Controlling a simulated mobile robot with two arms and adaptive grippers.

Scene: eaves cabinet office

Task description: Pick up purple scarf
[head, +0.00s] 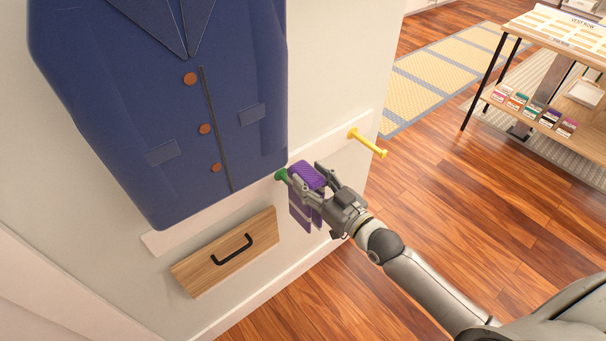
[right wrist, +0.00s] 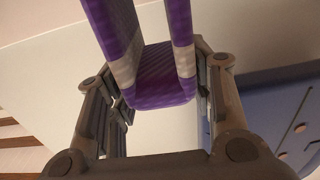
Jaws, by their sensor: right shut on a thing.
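The purple scarf (head: 300,211) has pale grey bands and hangs folded by the green peg (head: 281,175) on the white rail. My right gripper (head: 311,180) is shut on the upper part of the scarf, just right of the green peg. In the right wrist view, the scarf (right wrist: 160,88) sits between the two fingers of my right gripper (right wrist: 158,85), its tails running toward the top of the picture. Whether the scarf still rests on the peg is hard to tell. My left gripper is not in view.
A blue jacket (head: 190,110) hangs left of the scarf. A yellow peg (head: 368,144) sticks out to the right. A wooden drawer front (head: 225,252) with a black handle is below. A shelf table (head: 545,45) stands at the back right. The wooden floor (head: 450,180) is open.

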